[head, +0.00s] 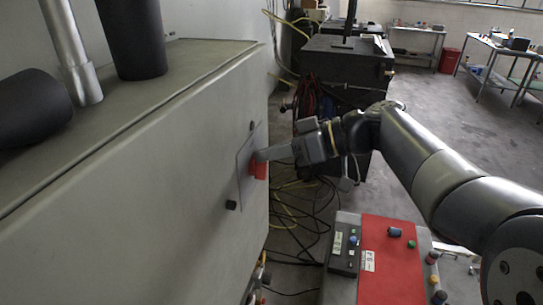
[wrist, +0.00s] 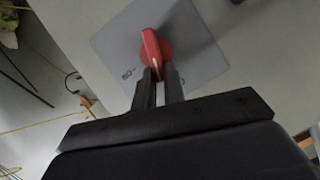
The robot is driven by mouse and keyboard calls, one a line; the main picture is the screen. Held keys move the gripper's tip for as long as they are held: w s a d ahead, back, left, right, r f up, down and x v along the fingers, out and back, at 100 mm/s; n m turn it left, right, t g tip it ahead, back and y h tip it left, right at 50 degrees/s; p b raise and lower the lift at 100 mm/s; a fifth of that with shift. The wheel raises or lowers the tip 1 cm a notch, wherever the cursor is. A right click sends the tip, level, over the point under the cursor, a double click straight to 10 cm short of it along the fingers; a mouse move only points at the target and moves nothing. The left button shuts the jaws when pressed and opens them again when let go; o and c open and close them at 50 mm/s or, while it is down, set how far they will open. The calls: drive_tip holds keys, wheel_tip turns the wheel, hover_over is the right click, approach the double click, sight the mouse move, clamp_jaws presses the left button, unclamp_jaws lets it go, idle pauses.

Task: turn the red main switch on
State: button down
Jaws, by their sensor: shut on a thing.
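The red main switch (head: 259,168) is on a grey plate on the side of the large grey cabinet in the head view. In the wrist view the red switch (wrist: 152,50) is a round knob with a raised handle bearing a white line, on a square grey plate (wrist: 198,72). The handle stands nearly upright in that picture, leaning slightly left. Small dark markings show on the plate at lower left and lower right. My gripper (head: 262,157) reaches the switch from the right. Its two fingers (wrist: 159,72) are shut on the lower end of the handle, which they partly hide.
A red-topped control box (head: 390,260) stands below my arm. Cables (head: 295,225) lie on the floor between. A dark machine (head: 345,65) stands behind my gripper.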

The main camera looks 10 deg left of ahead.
drive_tip(key=shift+w+f+m+g+y+p, duration=0.3)
drive_tip(key=shift+f+m+g+y, duration=0.4)
drive_tip(key=shift+m, duration=1.15)
drive_tip(key=shift+w+f+m+g+y+p, duration=0.15)
drive_tip(key=shift+w+f+m+g+y, duration=0.25)
drive_tip(key=shift+m+g, duration=0.95)
drive_tip(key=shift+w+f+m+g+y+p, duration=0.25)
drive_tip(key=shift+w+f+m+g+y, duration=0.25)
drive_tip(key=shift+m, duration=1.8)
drive_tip(key=shift+s, duration=0.15)
drive_tip(key=c, duration=1.5)
unclamp_jaws()
drive_tip(key=shift+r, duration=0.1)
drive_tip(key=b+v, duration=0.2)
drive_tip(key=v, duration=0.8)
drive_tip(key=shift+d+b, duration=0.35)
drive_tip(key=shift+d, duration=0.1)
